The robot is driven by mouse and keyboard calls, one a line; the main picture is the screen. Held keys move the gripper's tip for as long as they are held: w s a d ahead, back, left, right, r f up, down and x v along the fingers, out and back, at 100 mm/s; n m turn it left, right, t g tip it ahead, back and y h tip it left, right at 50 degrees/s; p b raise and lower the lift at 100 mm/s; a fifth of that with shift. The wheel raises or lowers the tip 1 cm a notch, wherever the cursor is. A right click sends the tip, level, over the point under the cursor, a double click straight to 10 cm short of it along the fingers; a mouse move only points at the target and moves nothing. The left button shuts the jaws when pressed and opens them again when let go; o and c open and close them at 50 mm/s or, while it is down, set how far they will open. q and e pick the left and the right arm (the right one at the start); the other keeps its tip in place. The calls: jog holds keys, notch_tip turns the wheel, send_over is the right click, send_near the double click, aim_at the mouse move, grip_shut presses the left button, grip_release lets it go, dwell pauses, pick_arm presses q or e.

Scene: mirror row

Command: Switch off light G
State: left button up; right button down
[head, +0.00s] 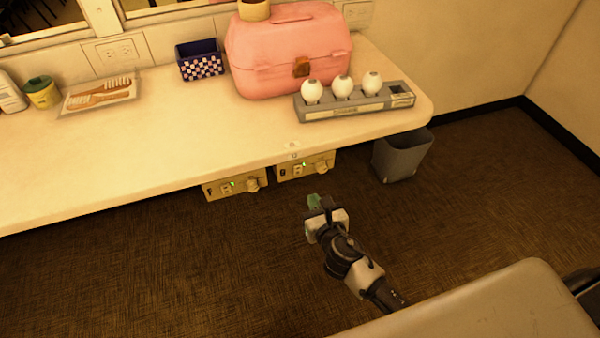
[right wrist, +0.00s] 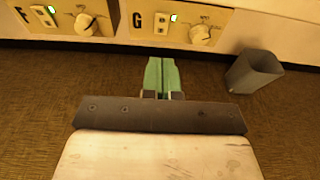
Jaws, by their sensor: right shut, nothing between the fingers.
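The control box for light G (right wrist: 181,25) is mounted under the front edge of the counter. In the right wrist view it has a letter G, a small rocker switch (right wrist: 161,23), a bright indicator lamp (right wrist: 173,18) and a round knob (right wrist: 200,35). In the head view the same box (head: 305,166) is the right one of two, with a green glow. My right gripper (head: 314,201) has green fingertips, which also show in the right wrist view (right wrist: 161,75). It is shut and empty, in front of and apart from the G box. My left gripper is out of view.
Box F (right wrist: 68,18) hangs just left of G, with a green lamp. A grey bin (head: 402,155) stands on the floor to the right. The counter (head: 150,150) overhangs the boxes and holds a pink case (head: 288,50) and a grey tray with three bulbs (head: 357,104).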

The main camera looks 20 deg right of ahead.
aim_at(297, 167)
jog(key=w, duration=0.6)
jog(key=w+f, duration=0.1)
jog(key=w, duration=0.2)
jog(key=shift+w+a+b, duration=0.15)
jog(key=shift+w+b, duration=0.15)
jog(key=shift+w+r, duration=0.1)
jog(key=shift+w, duration=0.4)
